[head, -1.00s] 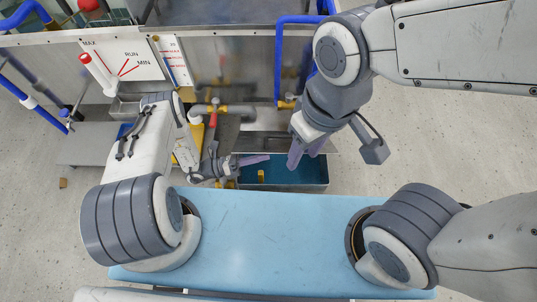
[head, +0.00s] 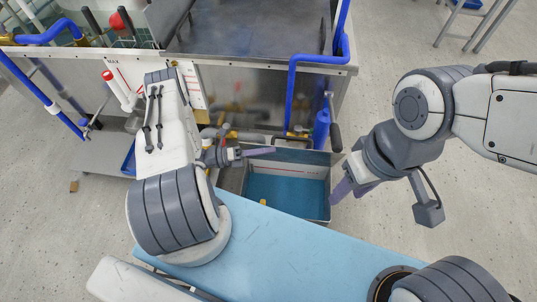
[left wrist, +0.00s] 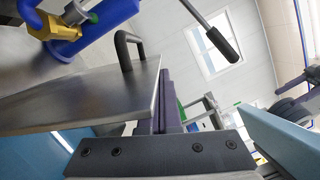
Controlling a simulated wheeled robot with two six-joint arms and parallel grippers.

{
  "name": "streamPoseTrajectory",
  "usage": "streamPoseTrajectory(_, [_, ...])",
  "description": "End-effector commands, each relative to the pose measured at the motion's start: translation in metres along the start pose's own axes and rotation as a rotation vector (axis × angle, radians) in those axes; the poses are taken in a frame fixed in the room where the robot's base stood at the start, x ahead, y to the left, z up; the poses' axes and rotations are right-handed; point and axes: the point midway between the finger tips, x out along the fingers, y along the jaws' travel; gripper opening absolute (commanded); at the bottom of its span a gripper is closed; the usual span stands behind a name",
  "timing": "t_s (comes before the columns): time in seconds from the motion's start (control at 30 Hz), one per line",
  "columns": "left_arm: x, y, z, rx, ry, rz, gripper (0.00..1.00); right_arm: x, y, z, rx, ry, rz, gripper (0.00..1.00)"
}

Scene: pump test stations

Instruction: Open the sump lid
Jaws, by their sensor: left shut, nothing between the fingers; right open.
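The sump (head: 330,208) is an open metal box with blue inside, below the test stand in the head view. Its lid (head: 300,156) appears as a grey panel raised along the far edge; its exact angle is unclear there. In the left wrist view the lid is a metal plate (left wrist: 85,95) with a dark bar handle (left wrist: 128,48), close to my fingers. My left gripper (head: 262,152) is shut and empty, by the lid at the sump's far left; its fingers (left wrist: 168,100) look close to the plate's edge, contact unclear. My right gripper (head: 352,186) is open and empty, right of the sump.
A lever with a black grip (head: 336,138) and a blue cylinder (head: 321,130) stand behind the sump's right end. Blue pipe (head: 292,85) runs down the steel tank front. A small yellow piece (head: 263,202) shows in the sump.

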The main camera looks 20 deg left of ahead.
Motion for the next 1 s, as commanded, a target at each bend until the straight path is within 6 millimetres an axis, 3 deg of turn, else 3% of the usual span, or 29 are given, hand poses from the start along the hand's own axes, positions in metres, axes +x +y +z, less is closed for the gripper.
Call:
streamPoseTrajectory(0.57, [-0.006, 0.001, 0.003, 0.004, -0.005, 0.002, 0.0, 0.0, 0.0, 0.0, 0.0, 0.0, 0.0, 0.47])
streamPoseTrajectory(1.0, [-0.084, 0.001, 0.002, 0.004, -0.005, 0.003, 0.0, 0.002, 0.0, 0.0, 0.0, 0.0, 0.0, 0.47])
